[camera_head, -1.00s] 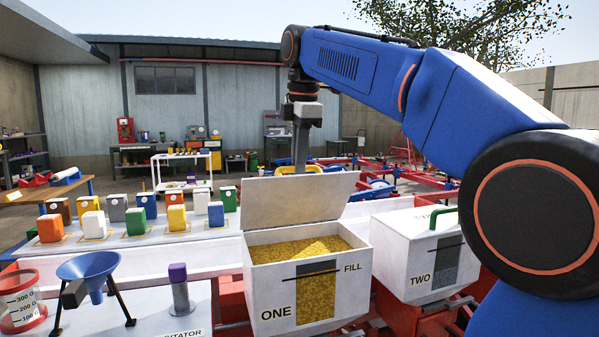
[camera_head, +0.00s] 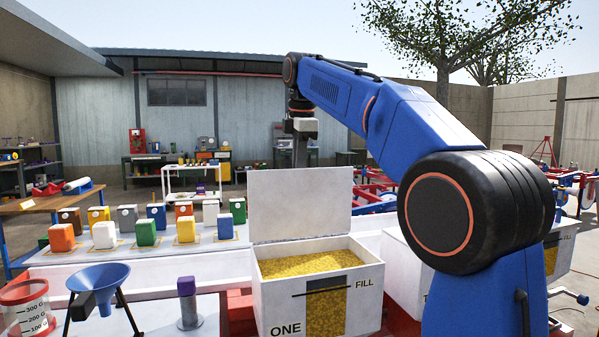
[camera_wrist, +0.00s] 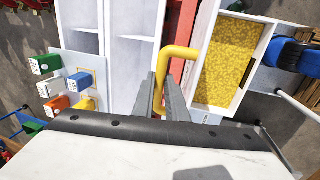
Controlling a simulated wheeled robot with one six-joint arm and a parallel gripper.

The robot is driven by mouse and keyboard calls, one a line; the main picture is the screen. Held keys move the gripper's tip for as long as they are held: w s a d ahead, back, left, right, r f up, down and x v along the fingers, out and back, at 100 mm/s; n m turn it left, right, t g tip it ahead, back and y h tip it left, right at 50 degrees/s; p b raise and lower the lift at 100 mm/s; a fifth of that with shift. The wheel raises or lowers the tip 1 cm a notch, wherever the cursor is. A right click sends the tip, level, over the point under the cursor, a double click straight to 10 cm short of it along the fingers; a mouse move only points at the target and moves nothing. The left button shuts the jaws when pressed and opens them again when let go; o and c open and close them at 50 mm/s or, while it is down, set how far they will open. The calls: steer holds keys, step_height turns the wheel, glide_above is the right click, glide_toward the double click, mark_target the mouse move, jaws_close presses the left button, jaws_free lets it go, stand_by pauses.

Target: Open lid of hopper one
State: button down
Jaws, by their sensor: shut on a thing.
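Hopper one (camera_head: 274,305) is a white box with a FILL window, full of yellow grain (camera_head: 310,262). Its white lid (camera_head: 300,203) stands raised, near upright, at the back of the box. My gripper (camera_wrist: 161,84) is behind the lid, and its fingertips are hidden by it in the head view. In the wrist view the fingers are shut on the yellow lid handle (camera_wrist: 180,53). The grain (camera_wrist: 226,62) and the hopper's open top show just right of the handle.
Hopper two (camera_head: 398,268) stands to the right, mostly hidden behind my arm. A blue funnel (camera_head: 98,277), a measuring cup (camera_head: 27,305) and a purple-topped cylinder (camera_head: 187,300) stand at the front left. Several coloured containers (camera_head: 145,231) stand behind them.

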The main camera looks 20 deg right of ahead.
steer(key=shift+r, duration=0.15)
steer(key=c, duration=1.8)
jaws_free()
steer(key=shift+o, duration=0.2)
steer(key=shift+r, duration=0.1)
step_height(320, 180, up, 7)
steer(key=s, duration=0.1)
steer(key=shift+s, duration=0.25)
